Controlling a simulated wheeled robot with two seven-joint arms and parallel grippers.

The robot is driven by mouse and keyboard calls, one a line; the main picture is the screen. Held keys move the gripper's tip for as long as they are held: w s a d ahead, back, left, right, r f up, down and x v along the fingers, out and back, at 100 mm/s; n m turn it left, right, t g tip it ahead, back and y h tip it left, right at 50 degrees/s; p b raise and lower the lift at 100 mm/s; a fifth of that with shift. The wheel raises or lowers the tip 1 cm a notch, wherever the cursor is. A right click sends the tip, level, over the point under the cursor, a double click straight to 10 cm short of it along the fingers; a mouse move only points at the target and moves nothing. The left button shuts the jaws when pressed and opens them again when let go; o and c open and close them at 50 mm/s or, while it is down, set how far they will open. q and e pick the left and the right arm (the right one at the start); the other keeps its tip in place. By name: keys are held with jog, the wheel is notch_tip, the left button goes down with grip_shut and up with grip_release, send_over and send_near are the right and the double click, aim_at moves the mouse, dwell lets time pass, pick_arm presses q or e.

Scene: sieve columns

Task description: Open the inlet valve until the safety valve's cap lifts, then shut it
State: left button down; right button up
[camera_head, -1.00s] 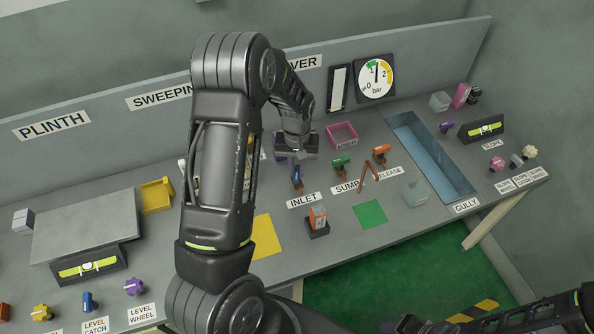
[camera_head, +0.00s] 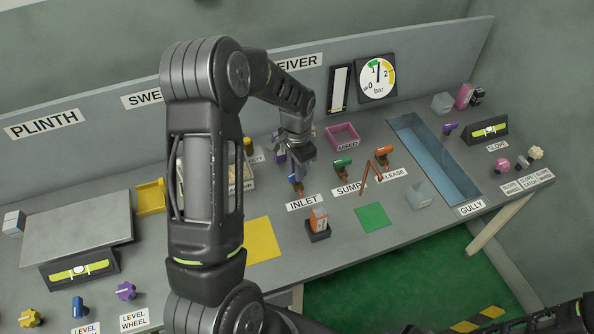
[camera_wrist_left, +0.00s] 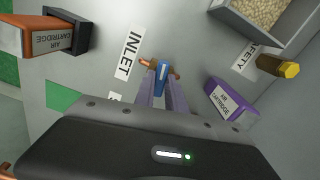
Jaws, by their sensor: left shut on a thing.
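The inlet valve's small blue handle (camera_head: 297,183) stands behind the INLET label and shows copper pipe stubs in the left wrist view (camera_wrist_left: 161,78). My left gripper (camera_head: 296,172) is shut on this handle, its purple fingers on both sides. The safety valve, a brown body with a yellow cap (camera_wrist_left: 290,70), lies beside the SAFETY label; in the head view my arm partly hides it. I cannot tell whether its cap is lifted. The gauge (camera_head: 377,78) needle points nearly straight up, near 1 bar. My right arm enters at the bottom right; its gripper is barely in frame.
Green (camera_head: 343,163) and orange (camera_head: 381,153) valve handles stand right of the inlet. An orange air cartridge (camera_head: 319,219) sits in a dark holder in front. A purple cartridge (camera_wrist_left: 231,99) lies near the safety valve. A pink tray (camera_head: 342,134) is behind.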

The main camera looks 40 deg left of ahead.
pick_arm(q)
jog(key=shift+m, duration=1.2)
jog(key=c, duration=1.4)
grip_release()
notch_tip(320, 180, up, 8)
jog(key=shift+f, duration=0.1)
